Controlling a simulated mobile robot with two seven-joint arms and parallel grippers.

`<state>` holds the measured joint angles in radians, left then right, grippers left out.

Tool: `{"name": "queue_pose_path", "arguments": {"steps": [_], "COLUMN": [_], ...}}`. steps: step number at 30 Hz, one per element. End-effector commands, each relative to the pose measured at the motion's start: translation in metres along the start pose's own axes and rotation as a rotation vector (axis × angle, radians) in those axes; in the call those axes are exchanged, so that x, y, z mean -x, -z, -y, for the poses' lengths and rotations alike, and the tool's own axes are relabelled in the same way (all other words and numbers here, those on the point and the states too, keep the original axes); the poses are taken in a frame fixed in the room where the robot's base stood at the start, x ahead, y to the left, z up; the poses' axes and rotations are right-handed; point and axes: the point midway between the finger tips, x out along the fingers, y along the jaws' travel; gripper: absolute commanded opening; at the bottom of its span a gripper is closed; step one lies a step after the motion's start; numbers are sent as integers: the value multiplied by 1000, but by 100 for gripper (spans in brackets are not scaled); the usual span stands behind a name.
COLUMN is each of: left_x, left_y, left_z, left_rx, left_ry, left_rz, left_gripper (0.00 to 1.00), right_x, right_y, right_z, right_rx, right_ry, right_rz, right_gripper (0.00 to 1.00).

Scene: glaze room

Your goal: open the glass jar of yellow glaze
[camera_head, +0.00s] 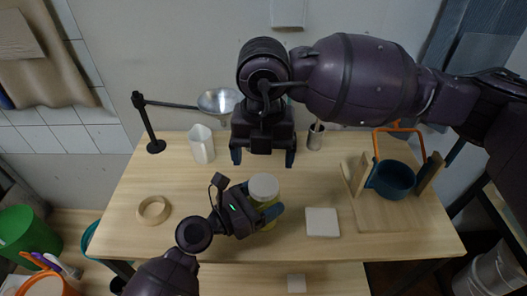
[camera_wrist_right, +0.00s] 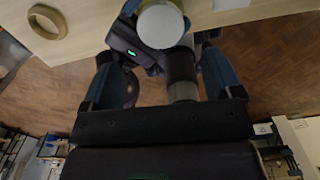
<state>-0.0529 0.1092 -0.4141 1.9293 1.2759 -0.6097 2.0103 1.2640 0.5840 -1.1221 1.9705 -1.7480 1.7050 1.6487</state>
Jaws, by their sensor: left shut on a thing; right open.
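The glass jar of yellow glaze (camera_head: 269,216) stands on the wooden table with its white lid (camera_head: 264,186) on. The lid (camera_wrist_right: 160,26) also shows in the right wrist view, at the top, beyond the fingertips. My left gripper (camera_head: 268,213) is shut around the jar's body from the left, below the lid; its fingers partly hide the glass. My right gripper (camera_head: 262,158) is open and empty, pointing down above and behind the jar. In the right wrist view its two blue fingers (camera_wrist_right: 165,85) stand apart with nothing between them.
A wooden ring (camera_head: 153,211) lies at left. A white pitcher (camera_head: 202,146) and a metal funnel on a stand (camera_head: 219,101) are behind. A white tile (camera_head: 322,222) lies right of the jar. A wooden board (camera_head: 388,213) with a blue pot (camera_head: 393,180) stands at right.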

Motion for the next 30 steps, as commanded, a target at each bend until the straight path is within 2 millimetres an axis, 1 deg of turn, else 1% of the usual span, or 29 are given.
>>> {"name": "queue_pose_path", "arguments": {"steps": [3,9,15,20,23,26,30], "left_x": [0,0,0,0,0,0,0], "left_y": [1,1,1,1,1,1,1], "left_z": [0,0,0,0,0,0,0], "left_rx": [1,1,1,1,1,1,1], "left_ry": [-1,-1,-1,-1,-1,-1,-1], "left_rz": [-1,-1,-1,-1,-1,-1,-1], "left_gripper": [6,6,6,6,6,6,6], "right_x": [0,0,0,0,-5,-15,-34], "right_y": [0,0,0,0,0,0,0], "right_z": [0,0,1,1,1,1,1], "right_rx": [-168,-442,-636,-707,-721,-722,-721], "right_ry": [1,2,3,3,3,4,5], "right_rz": [1,2,3,3,3,0,1], "right_gripper": [85,85,85,85,85,85,85]}}
